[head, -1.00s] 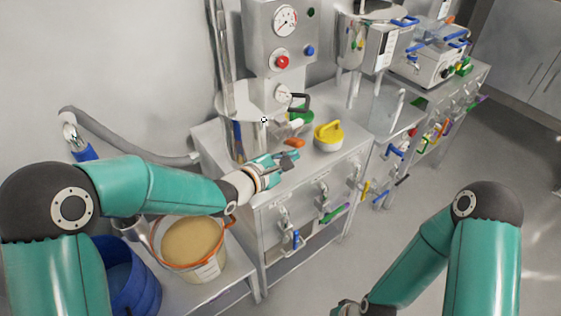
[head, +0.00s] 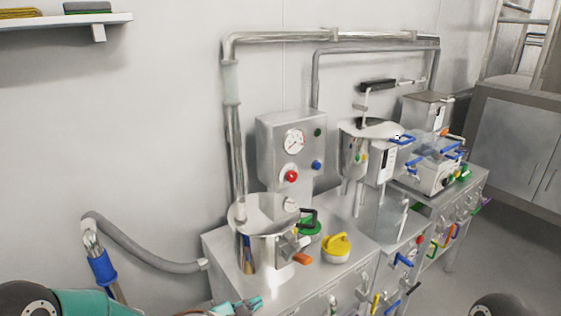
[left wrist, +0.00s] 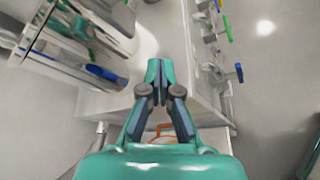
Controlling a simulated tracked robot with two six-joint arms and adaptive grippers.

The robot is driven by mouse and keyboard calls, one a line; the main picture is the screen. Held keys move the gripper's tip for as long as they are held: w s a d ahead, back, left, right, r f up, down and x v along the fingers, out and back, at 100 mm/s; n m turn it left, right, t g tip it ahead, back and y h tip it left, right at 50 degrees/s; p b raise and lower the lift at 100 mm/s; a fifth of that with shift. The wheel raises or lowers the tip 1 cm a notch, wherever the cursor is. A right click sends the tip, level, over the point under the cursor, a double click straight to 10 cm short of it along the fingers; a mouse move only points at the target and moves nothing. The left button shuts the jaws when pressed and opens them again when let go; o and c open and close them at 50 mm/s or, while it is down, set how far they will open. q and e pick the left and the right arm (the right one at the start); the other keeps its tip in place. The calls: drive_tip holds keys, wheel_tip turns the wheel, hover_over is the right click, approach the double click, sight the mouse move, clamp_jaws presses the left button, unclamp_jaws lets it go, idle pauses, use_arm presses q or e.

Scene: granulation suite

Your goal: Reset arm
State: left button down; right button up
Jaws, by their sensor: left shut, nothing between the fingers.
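My left gripper (head: 240,306) is at the bottom of the head view, low in front of the steel bench, its arm coming in from the left. In the left wrist view my left gripper (left wrist: 158,72) shows with its teal fingertips together and nothing between them. It points over the pale bench top (left wrist: 185,75). Of my right arm, only a dark joint (head: 497,305) shows at the bottom right of the head view; its gripper is out of view.
The bench carries a steel vessel (head: 265,212), a yellow-topped container (head: 337,248) and a control box (head: 291,145). Blue-handled equipment (head: 430,165) stands farther right. A grey hose (head: 140,252) hangs at left. Clear floor (head: 520,250) lies at right.

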use_arm(q)
drive_tip(key=s+a+f+g+y, duration=0.25)
drive_tip(key=s+f, duration=0.35)
drive_tip(key=f, duration=0.5)
drive_tip(key=s+a+f+m+g+y, duration=0.1)
drive_tip(key=s+f+m+g, duration=0.2)
drive_tip(key=s+m, duration=0.6)
drive_tip(key=s+a+f+m+g+y, duration=0.1)
drive_tip(key=s+f+m+g, duration=0.3)
drive_tip(key=s+f+m, duration=0.4)
drive_tip(key=s+a+m, duration=0.1)
drive_tip(key=s, duration=0.2)
drive_tip(key=shift+s+f, duration=0.15)
drive_tip(key=shift+s, duration=0.25)
drive_tip(key=shift+g, duration=0.25)
